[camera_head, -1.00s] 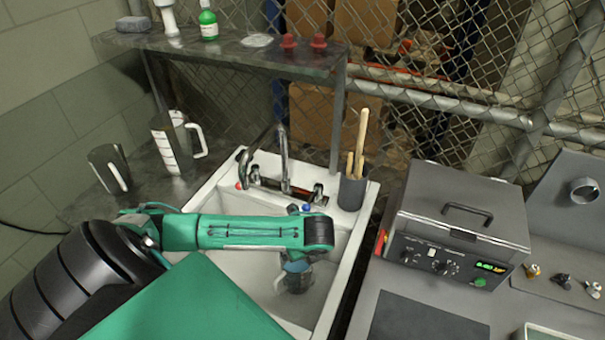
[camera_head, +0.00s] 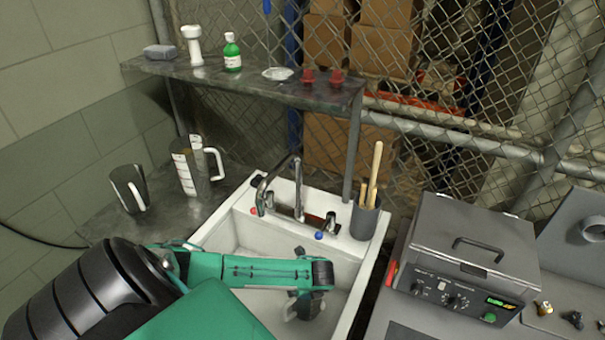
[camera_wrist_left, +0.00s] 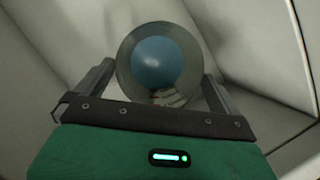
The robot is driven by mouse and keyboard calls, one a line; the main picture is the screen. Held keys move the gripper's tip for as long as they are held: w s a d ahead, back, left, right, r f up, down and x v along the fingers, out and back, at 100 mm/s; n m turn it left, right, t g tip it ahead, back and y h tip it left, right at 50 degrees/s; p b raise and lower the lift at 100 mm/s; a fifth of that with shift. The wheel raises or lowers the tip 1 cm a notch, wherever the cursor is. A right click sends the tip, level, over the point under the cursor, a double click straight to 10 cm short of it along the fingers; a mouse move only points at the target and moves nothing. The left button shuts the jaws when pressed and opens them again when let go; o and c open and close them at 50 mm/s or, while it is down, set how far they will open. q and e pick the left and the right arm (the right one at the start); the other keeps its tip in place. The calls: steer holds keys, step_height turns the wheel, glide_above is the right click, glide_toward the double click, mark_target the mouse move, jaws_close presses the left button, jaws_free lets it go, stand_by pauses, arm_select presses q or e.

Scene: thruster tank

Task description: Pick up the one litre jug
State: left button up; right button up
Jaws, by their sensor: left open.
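Two jugs stand on the dark counter left of the sink: a taller one (camera_head: 187,175) with white markings and a pale handle, and a shorter dark one (camera_head: 125,188) with a white handle. I cannot read which is one litre. My left gripper (camera_wrist_left: 157,74) points down into the sink, open. In the left wrist view a clear round vessel (camera_wrist_left: 127,62) with something blue inside lies between its fingers; I cannot tell whether they touch it. In the head view a clear vessel (camera_head: 301,309) shows dimly under my wrist. My right gripper is not in view.
The white sink (camera_head: 243,224) has a tap (camera_head: 298,190) at its back. A grey pot (camera_head: 364,221) of wooden sticks stands at its back right corner. A grey machine (camera_head: 470,245) stands right.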

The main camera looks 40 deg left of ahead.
arm_select(q)
steer(key=shift+x, duration=0.9)
steer(key=c, duration=1.6)
steer(key=shift+a, duration=0.1)
steer(key=shift+c, duration=0.8)
steer(key=shift+r, duration=0.2)
